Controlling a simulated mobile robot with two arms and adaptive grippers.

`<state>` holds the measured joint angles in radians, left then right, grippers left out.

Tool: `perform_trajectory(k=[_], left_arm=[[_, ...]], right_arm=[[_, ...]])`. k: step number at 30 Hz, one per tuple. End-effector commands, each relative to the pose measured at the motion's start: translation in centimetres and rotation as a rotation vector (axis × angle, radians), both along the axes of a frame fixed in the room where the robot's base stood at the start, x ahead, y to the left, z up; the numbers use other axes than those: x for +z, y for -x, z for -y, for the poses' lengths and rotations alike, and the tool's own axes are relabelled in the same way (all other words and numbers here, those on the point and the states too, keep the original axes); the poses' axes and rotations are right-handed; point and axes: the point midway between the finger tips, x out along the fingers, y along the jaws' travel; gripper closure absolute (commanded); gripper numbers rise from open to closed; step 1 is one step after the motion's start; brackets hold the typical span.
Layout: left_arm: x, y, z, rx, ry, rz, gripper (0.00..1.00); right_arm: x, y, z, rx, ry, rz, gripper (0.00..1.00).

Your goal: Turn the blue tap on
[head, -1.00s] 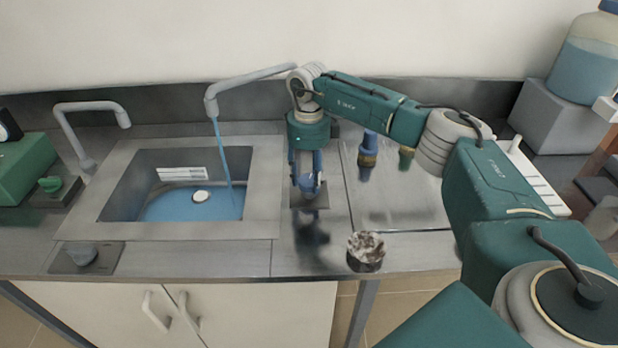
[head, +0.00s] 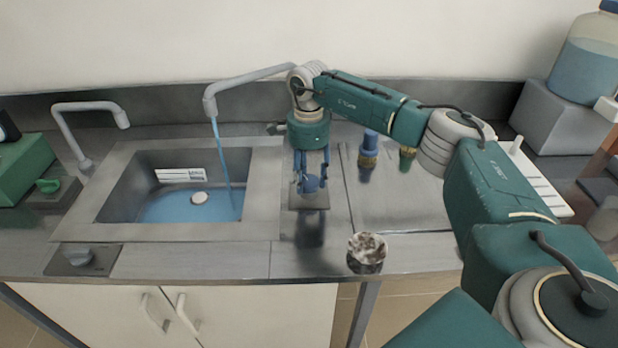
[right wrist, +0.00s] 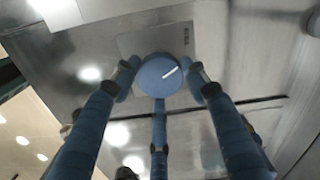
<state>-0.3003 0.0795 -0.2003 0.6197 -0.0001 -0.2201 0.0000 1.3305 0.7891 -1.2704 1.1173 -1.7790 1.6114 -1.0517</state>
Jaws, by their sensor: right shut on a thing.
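The blue tap knob (head: 311,184) sits on a small square plate (head: 309,201) on the counter, right of the sink. It also shows in the right wrist view as a round blue disc (right wrist: 158,75) with a white mark slanting across it. My right gripper (head: 312,180) reaches down from above and is shut on the knob. In the right wrist view its blue fingers (right wrist: 163,88) surround the knob. Water (head: 222,155) runs from the grey spout (head: 245,80) into the sink (head: 190,205), where blue water lies. My left gripper is not in view.
A second grey tap (head: 92,108) stands left of the sink. A green knob (head: 48,186) and a grey knob (head: 80,257) sit on plates to the left.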

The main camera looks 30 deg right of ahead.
Motion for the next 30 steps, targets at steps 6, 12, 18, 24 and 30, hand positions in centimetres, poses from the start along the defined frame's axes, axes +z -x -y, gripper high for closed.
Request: perform_trajectory(k=[6,12,18,24,30], left_arm=[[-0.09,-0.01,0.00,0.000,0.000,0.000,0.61],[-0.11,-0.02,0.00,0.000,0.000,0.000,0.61],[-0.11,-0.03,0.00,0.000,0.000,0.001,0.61],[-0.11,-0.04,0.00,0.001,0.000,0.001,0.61],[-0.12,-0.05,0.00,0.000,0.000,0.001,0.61]], right_arm=[[0.30,-0.29,-0.11,0.075,-0.003,0.011,0.82],[0.29,-0.28,-0.14,0.101,-0.003,0.010,0.82],[0.29,-0.27,-0.15,0.104,-0.003,0.010,0.82],[0.28,-0.27,-0.18,0.104,-0.004,0.010,0.50],[0.15,-0.14,-0.13,0.103,-0.002,0.005,0.37]])
